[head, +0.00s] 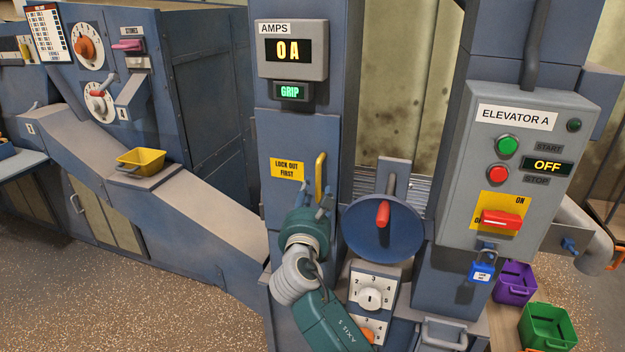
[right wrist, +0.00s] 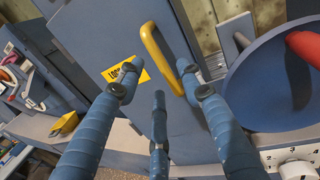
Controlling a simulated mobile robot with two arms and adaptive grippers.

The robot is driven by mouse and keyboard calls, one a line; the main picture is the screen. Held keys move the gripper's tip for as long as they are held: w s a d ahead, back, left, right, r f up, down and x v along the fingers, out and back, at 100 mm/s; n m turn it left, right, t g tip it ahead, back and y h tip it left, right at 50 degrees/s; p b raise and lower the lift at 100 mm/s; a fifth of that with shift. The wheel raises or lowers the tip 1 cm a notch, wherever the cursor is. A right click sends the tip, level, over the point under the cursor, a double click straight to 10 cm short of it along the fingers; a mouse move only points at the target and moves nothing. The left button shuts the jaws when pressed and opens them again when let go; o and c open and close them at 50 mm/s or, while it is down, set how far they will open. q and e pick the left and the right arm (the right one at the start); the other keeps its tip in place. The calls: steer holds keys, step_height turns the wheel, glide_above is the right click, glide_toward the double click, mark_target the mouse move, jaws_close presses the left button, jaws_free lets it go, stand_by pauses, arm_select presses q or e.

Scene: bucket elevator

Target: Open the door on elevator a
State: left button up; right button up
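The door (head: 285,140) is a blue panel on the elevator column and looks shut. It bears a yellow "LOCK OUT FIRST" label (head: 287,169) and an upright yellow handle (head: 320,170). My right gripper (head: 318,197) is just below and in front of the handle. In the right wrist view, its fingers (right wrist: 160,80) are spread, with the yellow handle (right wrist: 158,52) showing between and beyond the tips; I cannot tell whether they touch. The Elevator A box (head: 520,165) reads OFF, with a blue padlock (head: 482,268) hanging below its red switch (head: 500,221). My left gripper is not in view.
A blue wheel with a red knob (head: 383,214) stands close right of my right gripper, above a numbered dial (head: 372,294). The amps display (head: 291,50) reads 0 A above a green GRIP sign (head: 291,92). Purple (head: 515,284) and green (head: 547,328) bins stand at lower right.

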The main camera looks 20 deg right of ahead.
steer(key=x, duration=0.6)
steer(key=shift+w, duration=0.25)
jaws_close()
